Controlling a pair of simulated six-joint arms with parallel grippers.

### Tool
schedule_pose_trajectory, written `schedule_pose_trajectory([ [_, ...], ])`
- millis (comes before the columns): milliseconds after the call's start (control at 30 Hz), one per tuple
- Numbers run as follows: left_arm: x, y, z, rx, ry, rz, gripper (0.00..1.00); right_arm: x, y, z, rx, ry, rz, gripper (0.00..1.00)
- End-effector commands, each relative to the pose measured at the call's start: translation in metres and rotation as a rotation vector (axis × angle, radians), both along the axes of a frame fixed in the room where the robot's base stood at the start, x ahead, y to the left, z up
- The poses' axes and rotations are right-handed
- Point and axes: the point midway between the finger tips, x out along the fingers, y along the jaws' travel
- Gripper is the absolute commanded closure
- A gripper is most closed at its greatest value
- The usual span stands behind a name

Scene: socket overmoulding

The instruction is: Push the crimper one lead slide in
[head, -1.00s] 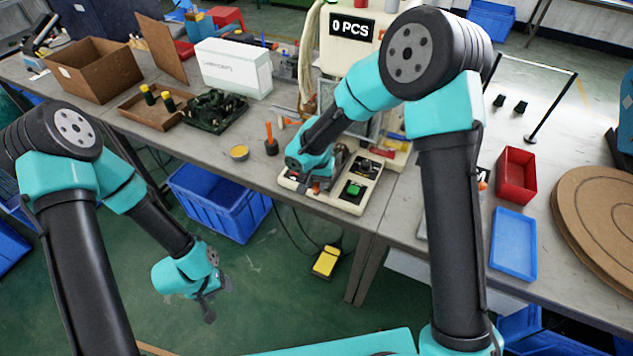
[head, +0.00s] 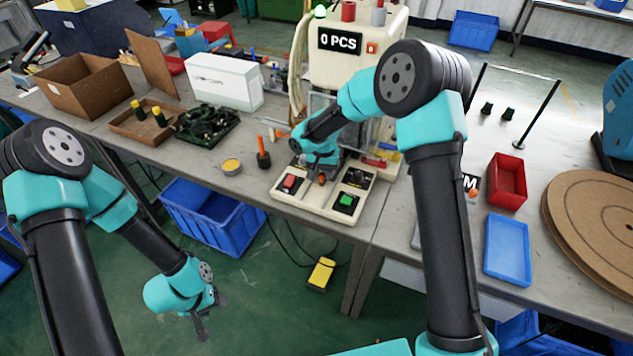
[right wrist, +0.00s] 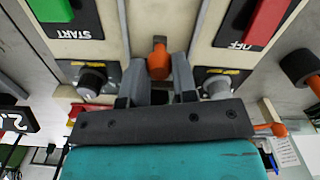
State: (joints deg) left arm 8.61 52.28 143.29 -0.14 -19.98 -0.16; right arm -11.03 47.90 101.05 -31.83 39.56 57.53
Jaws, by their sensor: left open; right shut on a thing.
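The crimper (head: 352,62) is the cream machine with the "0 PCS" display at the back of the bench. Its base (head: 300,204) carries a red and a green button in front. My right gripper (right wrist: 158,80) is at the crimper's base, between the two button panels. Its fingers are shut on an orange-ended slide handle (right wrist: 158,62), which shows between the fingertips. My arm hides most of the slide and the lead area in the head view. My left gripper (head: 205,318) hangs open and empty over the floor, in front of the bench.
Two dark knobs (right wrist: 92,80) (right wrist: 217,84) flank the right gripper closely. A screwdriver in a holder (head: 263,158) and a yellow tin (head: 232,166) stand left of the base. A red bin (head: 507,181) and blue tray (head: 507,247) lie at right.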

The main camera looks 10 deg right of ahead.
Motion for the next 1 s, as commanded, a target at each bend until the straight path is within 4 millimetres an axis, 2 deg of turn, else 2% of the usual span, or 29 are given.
schedule_pose_trajectory([
  [333,0.0000,0.0000,0.0000,0.000,0.000,0.000,0.45,0.0054,-0.0039,0.0010,0.000,-0.006,0.001,1.00],
  [367,0.0000,0.0000,0.0001,0.000,0.000,0.000,0.45,0.0055,-0.0039,0.0010,0.000,-0.006,0.000,0.71],
  [600,0.0000,0.0000,0.0000,0.000,0.000,0.000,0.45,0.0044,-0.0042,0.0006,-0.001,-0.004,0.000,0.48],
  [1000,0.0000,0.0000,0.0000,0.000,0.000,0.000,0.45,0.0042,-0.0044,0.0030,-0.002,-0.002,-0.001,0.48],
])
